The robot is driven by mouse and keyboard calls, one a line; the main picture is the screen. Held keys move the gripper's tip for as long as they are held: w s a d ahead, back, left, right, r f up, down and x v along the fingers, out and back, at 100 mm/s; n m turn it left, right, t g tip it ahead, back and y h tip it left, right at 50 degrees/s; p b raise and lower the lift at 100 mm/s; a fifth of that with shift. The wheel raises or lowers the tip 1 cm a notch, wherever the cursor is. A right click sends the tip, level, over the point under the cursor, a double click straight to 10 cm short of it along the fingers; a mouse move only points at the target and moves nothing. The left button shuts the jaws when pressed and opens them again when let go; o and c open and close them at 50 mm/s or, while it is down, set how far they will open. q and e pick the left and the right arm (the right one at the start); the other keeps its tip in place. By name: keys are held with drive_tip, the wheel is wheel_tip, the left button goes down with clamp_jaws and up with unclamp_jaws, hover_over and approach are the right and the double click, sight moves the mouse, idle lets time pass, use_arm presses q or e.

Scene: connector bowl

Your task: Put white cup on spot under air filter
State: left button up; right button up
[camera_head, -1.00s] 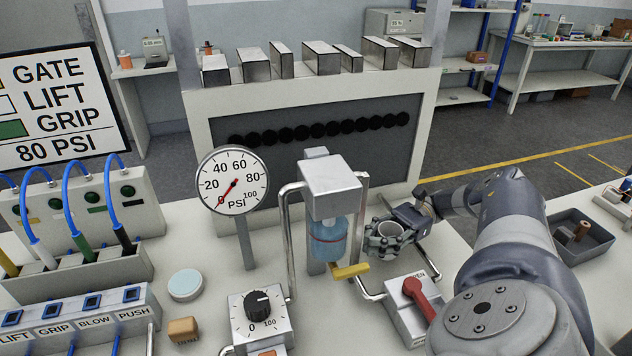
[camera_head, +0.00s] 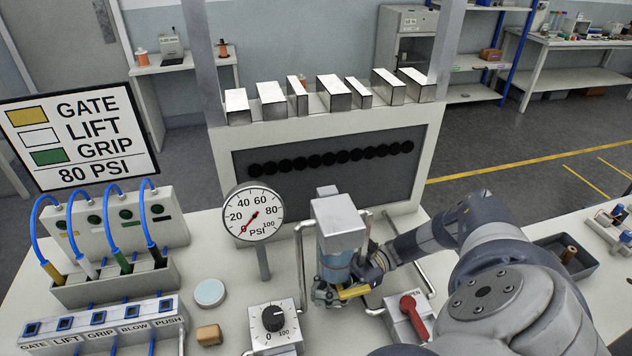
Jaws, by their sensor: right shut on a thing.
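The air filter (camera_head: 341,220) is a grey metal block with a clear blue bowl (camera_head: 335,266) hanging below it and a yellow lever (camera_head: 354,292) at its lower front. My right gripper (camera_head: 326,293) is low at the base of the bowl, with its arm reaching in from the right. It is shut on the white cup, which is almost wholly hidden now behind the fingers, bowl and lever. The spot under the filter is also hidden, so I cannot tell if the cup touches it. My left gripper is not in view.
A pressure gauge (camera_head: 253,212) stands left of the filter and reads near 0. A regulator knob (camera_head: 274,317) is in front. A red-handled valve (camera_head: 412,312) is close to my right arm. Metal pipes flank the filter. A round pale disc (camera_head: 209,292) lies to the left.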

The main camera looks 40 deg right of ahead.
drive_tip(key=f, duration=0.1)
drive_tip(key=a+f, duration=0.1)
drive_tip(key=shift+w+a+f, duration=0.1)
drive_tip(key=shift+a+f, duration=0.1)
drive_tip(key=shift+f, duration=0.6)
drive_tip(key=shift+f, duration=0.15)
drive_tip(key=o, duration=0.9)
drive_tip(key=shift+o, duration=0.2)
